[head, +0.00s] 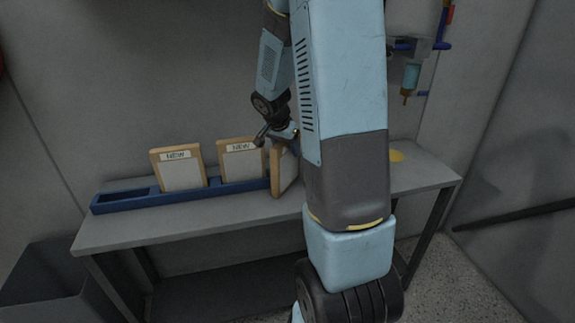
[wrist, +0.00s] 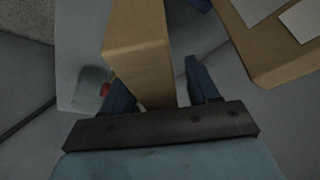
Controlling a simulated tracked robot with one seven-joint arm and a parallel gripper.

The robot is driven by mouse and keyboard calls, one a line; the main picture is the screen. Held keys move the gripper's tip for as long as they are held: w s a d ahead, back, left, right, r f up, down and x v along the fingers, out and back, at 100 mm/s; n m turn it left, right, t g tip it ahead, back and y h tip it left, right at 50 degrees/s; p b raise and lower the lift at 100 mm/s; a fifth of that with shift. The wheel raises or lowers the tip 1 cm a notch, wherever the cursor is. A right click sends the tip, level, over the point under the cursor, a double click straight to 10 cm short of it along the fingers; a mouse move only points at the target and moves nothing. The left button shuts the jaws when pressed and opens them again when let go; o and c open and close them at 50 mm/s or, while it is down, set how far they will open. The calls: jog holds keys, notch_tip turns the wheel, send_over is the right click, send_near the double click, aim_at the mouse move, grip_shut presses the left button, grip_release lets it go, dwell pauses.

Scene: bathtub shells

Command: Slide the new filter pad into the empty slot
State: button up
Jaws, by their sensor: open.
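A blue rack (head: 125,205) lies along the grey table, with an empty slot at its left end. Two tan-framed pads labelled NEW stand upright in it, a left one (head: 181,170) and a middle one (head: 240,163). A third tan-framed pad (head: 278,176) stands at an angle by the rack's right part, partly hidden by my arm; I cannot tell if it is seated. My gripper (wrist: 160,88) is open, its fingers either side of that pad's tan edge (wrist: 138,55); contact is unclear. In the head view my gripper (head: 272,136) is beside its top.
The grey table (head: 150,228) has bare room in front of the rack. A yellow patch (head: 397,156) lies at its right. A dispenser (head: 411,76) hangs on the back wall. A grey bin (head: 40,285) stands at lower left. Another pad (wrist: 262,62) is close right of my fingers.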

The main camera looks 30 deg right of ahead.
jog(key=shift+w+d+f, duration=0.1)
jog(key=shift+d+f, duration=0.1)
jog(key=shift+f, duration=0.4)
jog(key=shift+c, duration=0.3)
grip_shut()
